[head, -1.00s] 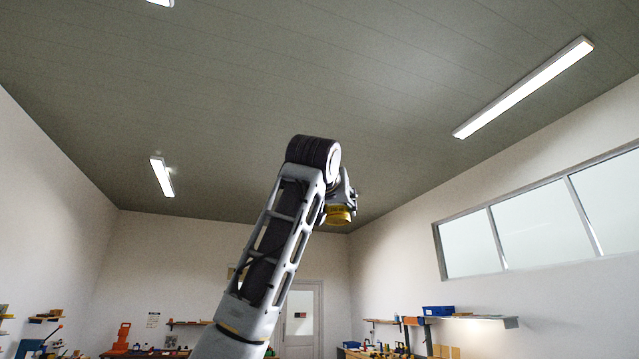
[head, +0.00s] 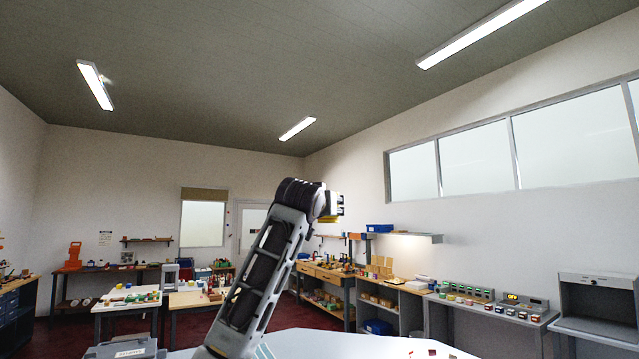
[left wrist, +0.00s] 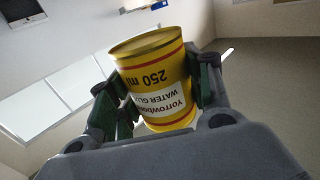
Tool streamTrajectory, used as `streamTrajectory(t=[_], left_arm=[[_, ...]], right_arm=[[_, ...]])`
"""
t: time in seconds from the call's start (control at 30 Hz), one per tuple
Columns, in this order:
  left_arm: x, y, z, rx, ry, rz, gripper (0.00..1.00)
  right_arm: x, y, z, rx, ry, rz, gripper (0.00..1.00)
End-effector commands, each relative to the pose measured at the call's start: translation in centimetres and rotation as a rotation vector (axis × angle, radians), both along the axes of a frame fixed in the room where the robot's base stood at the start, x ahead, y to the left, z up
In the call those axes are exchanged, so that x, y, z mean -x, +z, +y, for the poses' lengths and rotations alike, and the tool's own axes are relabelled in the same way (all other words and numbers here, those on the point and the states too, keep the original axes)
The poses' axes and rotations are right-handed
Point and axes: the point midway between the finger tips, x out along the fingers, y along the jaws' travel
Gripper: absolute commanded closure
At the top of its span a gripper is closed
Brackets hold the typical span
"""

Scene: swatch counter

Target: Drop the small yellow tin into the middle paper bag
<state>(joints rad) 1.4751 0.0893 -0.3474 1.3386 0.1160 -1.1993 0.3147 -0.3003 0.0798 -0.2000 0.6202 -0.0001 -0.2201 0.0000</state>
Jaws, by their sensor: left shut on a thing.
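No paper bag can be made out. My right gripper is not in view.
A pale table edge (head: 330,343) shows at the bottom, with a grey case (head: 125,349) at its left. Work tables (head: 128,303) with small items stand behind. Shelving and benches (head: 490,308) line the right wall. The air around the raised arm is clear.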

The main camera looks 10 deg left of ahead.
Motion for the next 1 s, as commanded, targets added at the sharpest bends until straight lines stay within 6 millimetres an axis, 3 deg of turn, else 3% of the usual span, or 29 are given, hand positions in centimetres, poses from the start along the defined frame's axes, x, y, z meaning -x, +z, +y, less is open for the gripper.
streamTrajectory(t=[0.5, 1.0], left_arm=[[-4.0, -12.2, -2.4, 0.0, -0.093, 0.002, 0.82], [-5.2, -24.2, -3.7, 0.002, -0.156, 0.002, 0.82]], right_arm=[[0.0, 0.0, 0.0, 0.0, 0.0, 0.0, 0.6], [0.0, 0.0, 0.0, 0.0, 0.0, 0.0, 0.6]])
